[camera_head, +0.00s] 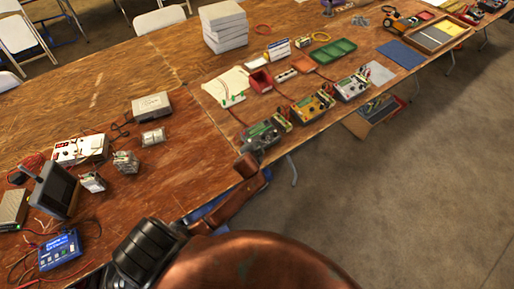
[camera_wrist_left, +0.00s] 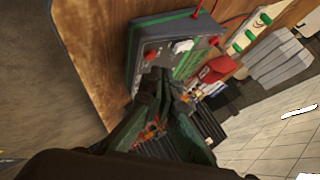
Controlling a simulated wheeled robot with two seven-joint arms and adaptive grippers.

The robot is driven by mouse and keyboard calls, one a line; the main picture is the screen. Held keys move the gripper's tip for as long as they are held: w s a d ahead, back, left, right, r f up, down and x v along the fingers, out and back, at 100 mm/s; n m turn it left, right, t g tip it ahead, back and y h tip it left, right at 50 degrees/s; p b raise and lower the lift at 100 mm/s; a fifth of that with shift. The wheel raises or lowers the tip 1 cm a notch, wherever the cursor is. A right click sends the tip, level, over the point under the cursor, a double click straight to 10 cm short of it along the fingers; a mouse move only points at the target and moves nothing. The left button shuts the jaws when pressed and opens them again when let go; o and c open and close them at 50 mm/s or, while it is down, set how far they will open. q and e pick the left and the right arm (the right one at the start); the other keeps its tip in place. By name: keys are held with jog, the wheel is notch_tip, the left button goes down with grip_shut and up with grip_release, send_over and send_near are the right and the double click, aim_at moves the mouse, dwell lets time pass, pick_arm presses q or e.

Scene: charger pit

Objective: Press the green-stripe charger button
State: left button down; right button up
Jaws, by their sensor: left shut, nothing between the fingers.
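The green-stripe charger (camera_head: 270,131) stands at the table's front edge, nearest my left gripper in the head view. In the left wrist view, the charger (camera_wrist_left: 143,55) is a grey box with a green rim and a green stripe, with small knobs on its face, one white and one red. My left gripper (camera_head: 246,160) is shut and empty, right in front of it. In the left wrist view its fingertips (camera_wrist_left: 160,82) overlap the lower part of the charger's face; I cannot tell whether they touch. They hide part of that face. My right gripper is not in view.
A yellow charger (camera_head: 314,106) and a pale charger (camera_head: 352,88) stand farther right along the edge. Behind are a white board (camera_head: 226,88), a red bin (camera_head: 260,81) and a green tray (camera_head: 336,50). Open floor (camera_head: 400,200) lies in front of the table.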

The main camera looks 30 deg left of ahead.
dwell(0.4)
pick_arm(q)
jog(key=shift+a+f, duration=0.1)
jog(key=shift+f, duration=0.25)
jog(key=shift+f, duration=0.5)
dwell(0.8)
jog(key=shift+r+p, duration=0.85)
jog(key=shift+p, duration=0.25)
